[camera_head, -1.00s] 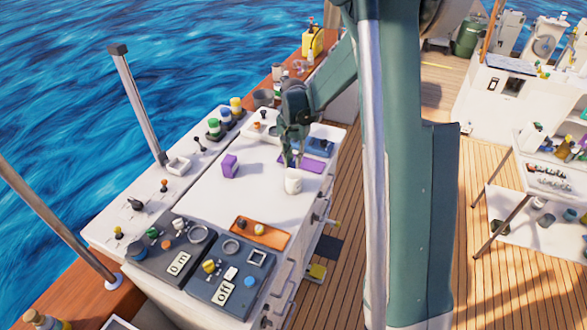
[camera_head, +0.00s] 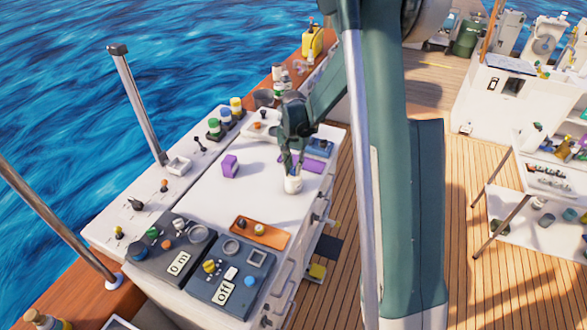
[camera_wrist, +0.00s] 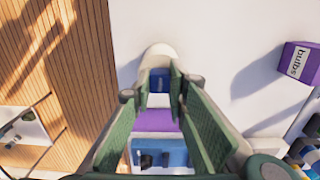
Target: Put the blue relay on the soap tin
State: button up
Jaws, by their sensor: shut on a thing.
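My gripper (camera_head: 292,176) points down over the near right part of the white worktop. In the wrist view its fingertips (camera_wrist: 160,83) are closed on a small dark blue block, the blue relay (camera_wrist: 159,80). A white rounded container (camera_head: 293,185) stands directly under the fingertips; it also shows in the wrist view (camera_wrist: 159,55), partly behind the relay. Whether the relay touches it I cannot tell. No thing is readable as the soap tin; the white container may be it.
A purple mat (camera_wrist: 158,122) and a blue tray (camera_wrist: 165,153) with small parts lie beside the gripper. A purple box marked "bulbs" (camera_head: 230,166) stands to the left. An orange tray (camera_head: 260,233) and switch panels (camera_head: 230,278) lie nearer. The worktop middle is clear.

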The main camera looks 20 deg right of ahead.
aim_at(294, 169)
jog(key=shift+f, duration=0.2)
jog(key=o, duration=0.9)
jog(key=shift+c, duration=0.2)
jog(key=shift+r, duration=0.25)
notch_tip(294, 169, up, 12)
dwell(0.6)
